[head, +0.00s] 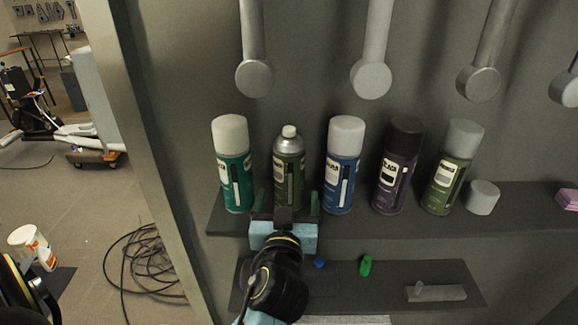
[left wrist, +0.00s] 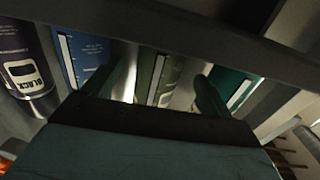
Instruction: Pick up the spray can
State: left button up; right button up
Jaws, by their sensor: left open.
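An uncapped olive-green spray can (head: 289,172) stands upright on the dark upper shelf (head: 400,228), between a teal can with a grey cap (head: 233,170) and a blue can with a grey cap (head: 343,170). My left gripper (head: 286,203) is open right in front of the olive can. In the left wrist view, the olive can (left wrist: 163,78) shows between the two fingertips of the left gripper (left wrist: 168,88); whether they touch it I cannot tell. The can's lower front is partly hidden by the gripper in the head view. My right gripper is not in view.
A purple can with a black cap (head: 397,170) and a green can with a grey cap (head: 452,170) stand further right. A loose grey cap (head: 482,198) lies beside them. A lower shelf (head: 340,290) holds small items. Grey round-ended bars (head: 371,78) hang above the cans.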

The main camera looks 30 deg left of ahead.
aim_at(290, 180)
pick_arm(q)
jog(key=p+x, duration=0.1)
jog(key=x, duration=0.6)
jog(key=shift+f, duration=0.1)
jog(key=c, duration=1.2)
